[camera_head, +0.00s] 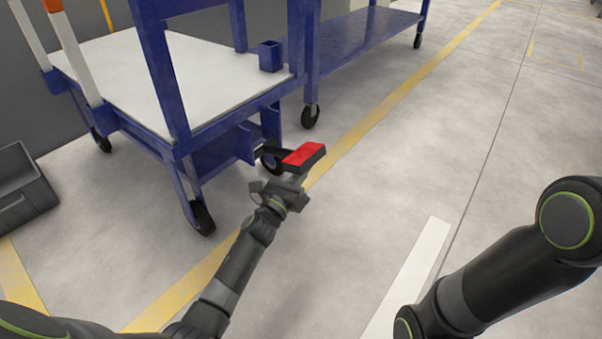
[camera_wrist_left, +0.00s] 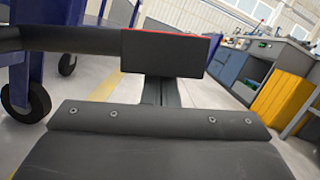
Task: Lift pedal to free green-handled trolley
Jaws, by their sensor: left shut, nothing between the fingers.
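A pedal with a red top and black sides (camera_head: 304,155) sticks out on a black lever from the lower side of a blue trolley (camera_head: 163,75) with a white deck. In the left wrist view the pedal (camera_wrist_left: 165,53) is a dark block with a thin red top edge. My left gripper (camera_head: 293,180) is shut and empty, with its fingertips low at the pedal's near side. In the left wrist view its fingers (camera_wrist_left: 160,92) run up to the pedal's lower edge, which hides the tips. I cannot tell whether they touch. No green handle shows. My right gripper is out of view.
A second blue trolley (camera_head: 375,32) stands behind. A dark grey bin (camera_head: 22,190) lies at the left edge. Black caster wheels (camera_head: 203,218) stand near my left arm. The floor right of the pedal is clear, with yellow and white lines.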

